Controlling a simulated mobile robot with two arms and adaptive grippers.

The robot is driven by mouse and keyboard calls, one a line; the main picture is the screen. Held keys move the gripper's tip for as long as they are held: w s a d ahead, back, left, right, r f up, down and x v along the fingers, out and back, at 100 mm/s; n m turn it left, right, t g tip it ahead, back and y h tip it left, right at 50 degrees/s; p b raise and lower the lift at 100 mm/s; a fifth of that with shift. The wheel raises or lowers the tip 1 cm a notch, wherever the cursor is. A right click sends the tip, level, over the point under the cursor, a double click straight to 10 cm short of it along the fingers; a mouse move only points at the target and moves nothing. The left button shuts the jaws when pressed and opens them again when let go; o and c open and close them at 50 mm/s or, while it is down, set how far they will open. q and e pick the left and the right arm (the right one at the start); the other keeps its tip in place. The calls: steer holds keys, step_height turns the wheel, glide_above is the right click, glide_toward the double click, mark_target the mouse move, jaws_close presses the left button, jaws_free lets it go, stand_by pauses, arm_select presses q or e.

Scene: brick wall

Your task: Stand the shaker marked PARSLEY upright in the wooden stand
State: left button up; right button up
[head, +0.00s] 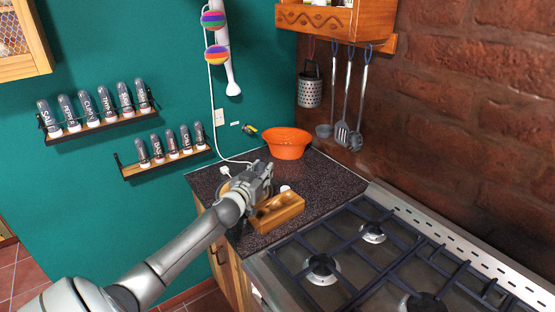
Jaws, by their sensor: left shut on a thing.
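The wooden stand (284,215) is a small orange-brown block with dark hollows, on the dark speckled counter near the hob. My left gripper (265,178) is just behind and above the stand's left end. It is shut on what seems to be a shaker, mostly hidden by the fingers. A small white piece (285,188) shows just right of the fingers; I cannot tell whether it belongs to the held thing. No PARSLEY label is readable there. My right gripper is not in view.
Two wall racks hold labelled shakers, an upper rack (100,124) and a lower rack (165,164). An orange bowl (287,145) stands at the back of the counter. The gas hob (375,255) is at the right. Utensils (343,130) hang above.

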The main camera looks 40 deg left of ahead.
arm_select(q)
steer(key=shift+s+f, duration=0.15)
steer(key=shift+s, duration=0.05)
steer(key=f+b, duration=0.1)
steer(key=f, duration=0.1)
steer(key=a+f+b, duration=0.1)
steer(key=f+b, duration=0.1)
steer(key=shift+a, duration=0.1)
steer(key=f+b, duration=0.2)
steer(key=shift+d+f+b, duration=0.2)
steer(key=shift+d+b, duration=0.1)
steer(key=shift+b, duration=0.1)
steer(key=shift+f, duration=0.2)
steer(key=shift+a, duration=0.1)
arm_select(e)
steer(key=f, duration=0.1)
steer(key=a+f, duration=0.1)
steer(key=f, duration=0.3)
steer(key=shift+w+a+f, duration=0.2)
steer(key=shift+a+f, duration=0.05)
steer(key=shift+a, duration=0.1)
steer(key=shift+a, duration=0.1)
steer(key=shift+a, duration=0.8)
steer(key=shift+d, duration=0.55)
